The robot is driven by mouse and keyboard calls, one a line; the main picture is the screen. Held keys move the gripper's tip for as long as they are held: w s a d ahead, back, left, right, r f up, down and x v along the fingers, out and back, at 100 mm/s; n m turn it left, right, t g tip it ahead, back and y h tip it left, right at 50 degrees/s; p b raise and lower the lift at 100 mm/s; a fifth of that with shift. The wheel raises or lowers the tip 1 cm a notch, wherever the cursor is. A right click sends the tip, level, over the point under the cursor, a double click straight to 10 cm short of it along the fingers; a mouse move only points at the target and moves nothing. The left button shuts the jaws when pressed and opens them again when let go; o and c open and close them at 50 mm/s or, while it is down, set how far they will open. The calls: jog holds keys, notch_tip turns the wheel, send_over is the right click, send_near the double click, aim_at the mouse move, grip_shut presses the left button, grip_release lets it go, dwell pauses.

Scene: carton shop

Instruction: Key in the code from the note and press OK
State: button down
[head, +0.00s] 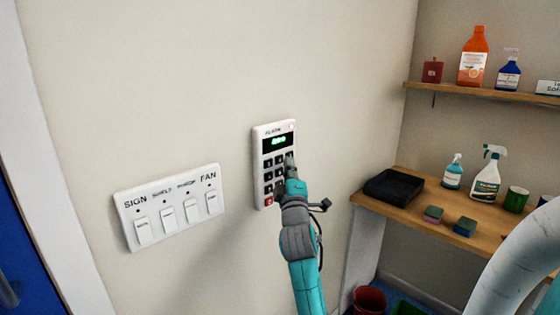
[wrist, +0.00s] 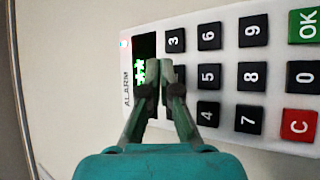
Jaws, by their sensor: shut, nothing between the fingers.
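The white keypad marked ALARM (head: 259,160) is on the wall in the head view. It fills much of the wrist view (wrist: 225,70), turned sideways. Its display (head: 278,141) is lit with green marks, partly hidden in the wrist view (wrist: 141,72). Keys 3, 6, 9, 5, 8, 0, 4 and 7 are readable, with a green OK key (wrist: 303,26) and red C key (wrist: 298,124). My gripper (head: 290,163) is shut and empty. In the wrist view its fingertips (wrist: 165,70) overlap the display-side keys, hiding 2 and 1. Contact cannot be told. No note is visible.
A switch panel (head: 171,206) marked SIGN and FAN is left of the keypad. An upper shelf (head: 480,94) holds more bottles. Bare wall surrounds the keypad.

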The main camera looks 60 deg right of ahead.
jog(key=shift+w, duration=0.15)
dwell(0.4)
jog(key=shift+w, duration=0.25)
jog(key=shift+w+d, duration=0.15)
jog(key=shift+w, duration=0.2)
dwell(0.8)
jog(key=shift+s, duration=0.1)
jog(key=shift+s+a, duration=0.2)
jog(key=shift+s, duration=0.5)
jog(key=shift+s+a, duration=0.2)
jog(key=shift+s, duration=0.6)
jog(key=shift+s+a, duration=0.15)
jog(key=shift+s, duration=0.65)
jog(key=shift+s+a, duration=0.2)
jog(key=shift+s, duration=0.6)
